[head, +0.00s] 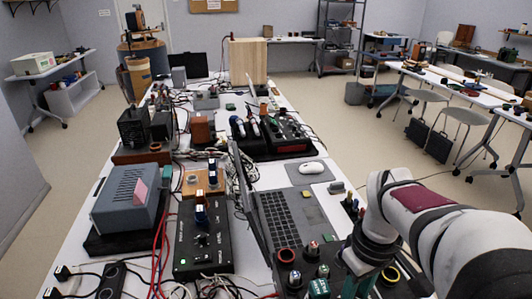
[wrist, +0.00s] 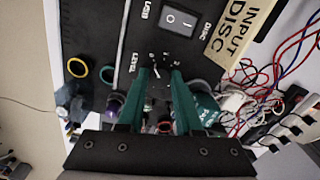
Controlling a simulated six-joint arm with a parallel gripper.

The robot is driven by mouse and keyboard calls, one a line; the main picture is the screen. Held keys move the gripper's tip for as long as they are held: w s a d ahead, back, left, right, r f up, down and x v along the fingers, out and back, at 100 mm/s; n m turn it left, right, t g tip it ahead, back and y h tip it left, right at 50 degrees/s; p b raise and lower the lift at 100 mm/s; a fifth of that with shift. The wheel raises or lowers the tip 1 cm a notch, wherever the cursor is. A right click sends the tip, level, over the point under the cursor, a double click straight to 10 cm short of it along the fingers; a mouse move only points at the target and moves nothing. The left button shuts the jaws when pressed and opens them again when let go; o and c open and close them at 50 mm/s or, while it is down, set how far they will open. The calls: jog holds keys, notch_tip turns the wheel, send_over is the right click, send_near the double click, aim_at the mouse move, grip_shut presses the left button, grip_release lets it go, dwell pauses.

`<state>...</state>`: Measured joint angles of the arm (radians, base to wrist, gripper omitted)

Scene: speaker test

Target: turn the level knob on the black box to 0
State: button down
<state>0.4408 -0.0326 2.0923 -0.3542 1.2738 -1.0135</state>
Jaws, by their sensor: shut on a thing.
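The black box (wrist: 100,25) fills the upper part of the wrist view, with printed white labels. The level knob (wrist: 158,76) is a small dark knob beside the word LEVEL, with white scale marks around its far side. My gripper (wrist: 159,73) has its two green fingers on either side of the knob, shut on it. The fingers cover much of the knob, and I cannot tell which number it points to. In the head view my arm reaches down at the lower right, and its fingertips are not clear there.
A rocker switch (wrist: 180,20) and a tape label reading INPUT DISC (wrist: 240,30) are on the box. A green object with white lettering (wrist: 205,105) stands close to the right finger. Red and blue cables (wrist: 290,60) lie at right. A laptop (head: 285,220) is on the crowded table.

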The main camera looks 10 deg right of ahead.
jog(key=c, duration=0.6)
grip_release()
notch_tip(320, 180, up, 16)
jog(key=shift+f, duration=0.1)
jog(key=s+a+f+m, duration=0.2)
jog(key=s+a+f, duration=0.2)
jog(key=a+f, duration=0.1)
jog(key=s+a+f+m+y, duration=0.1)
jog(key=s+a+f+m, duration=0.2)
jog(key=s+a+f, duration=0.1)
jog(key=s+a+f+m, duration=0.3)
jog(key=a+f, duration=0.3)
jog(key=f, duration=0.2)
jog(key=shift+s+a+y, duration=0.25)
jog(key=shift+s+y, duration=0.15)
jog(key=shift+s, duration=0.45)
